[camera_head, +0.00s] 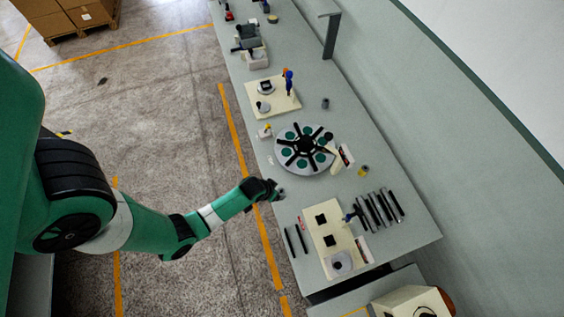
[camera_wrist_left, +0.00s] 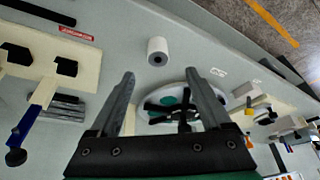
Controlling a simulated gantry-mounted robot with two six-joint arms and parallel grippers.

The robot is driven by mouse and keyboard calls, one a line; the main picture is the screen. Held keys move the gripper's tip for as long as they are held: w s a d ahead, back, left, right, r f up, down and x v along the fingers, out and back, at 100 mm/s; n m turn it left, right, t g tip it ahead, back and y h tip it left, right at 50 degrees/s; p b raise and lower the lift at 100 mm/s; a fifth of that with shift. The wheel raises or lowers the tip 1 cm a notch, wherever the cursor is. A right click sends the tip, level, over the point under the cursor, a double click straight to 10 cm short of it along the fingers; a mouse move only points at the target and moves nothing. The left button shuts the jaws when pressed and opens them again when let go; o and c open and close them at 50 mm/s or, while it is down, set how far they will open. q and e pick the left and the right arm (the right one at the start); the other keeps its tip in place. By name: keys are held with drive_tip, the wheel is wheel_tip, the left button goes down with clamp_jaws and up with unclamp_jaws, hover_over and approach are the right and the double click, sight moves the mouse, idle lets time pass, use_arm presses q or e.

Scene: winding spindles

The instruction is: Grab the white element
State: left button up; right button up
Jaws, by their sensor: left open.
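A white cylinder (camera_wrist_left: 157,50) with a dark hole in its end is on the grey bench in the left wrist view. It lies just beyond the fingertips, roughly centred between them. My left gripper (camera_wrist_left: 160,74) is open and empty, with its two grey fingers apart. In the head view my left gripper (camera_head: 279,191) is low over the bench's left edge, and I cannot make out the cylinder clearly there. My right gripper is not in view.
A round plate with green discs and a black star (camera_head: 305,147) lies behind the gripper. A cream fixture board (camera_head: 325,228) with black blocks stands nearer, beside several dark bars (camera_head: 378,207). Two thin dark rods (camera_head: 290,241) lie near the bench edge.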

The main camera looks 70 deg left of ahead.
sight(281, 192)
use_arm(q)
drive_tip(key=b+x, duration=0.3)
drive_tip(key=x, duration=0.2)
drive_tip(key=shift+w+f+b, duration=0.1)
drive_tip(key=shift+b, duration=0.25)
drive_tip(key=b+x, duration=0.4)
drive_tip(key=x, duration=0.1)
drive_tip(key=shift+w+d, duration=0.1)
clamp_jaws()
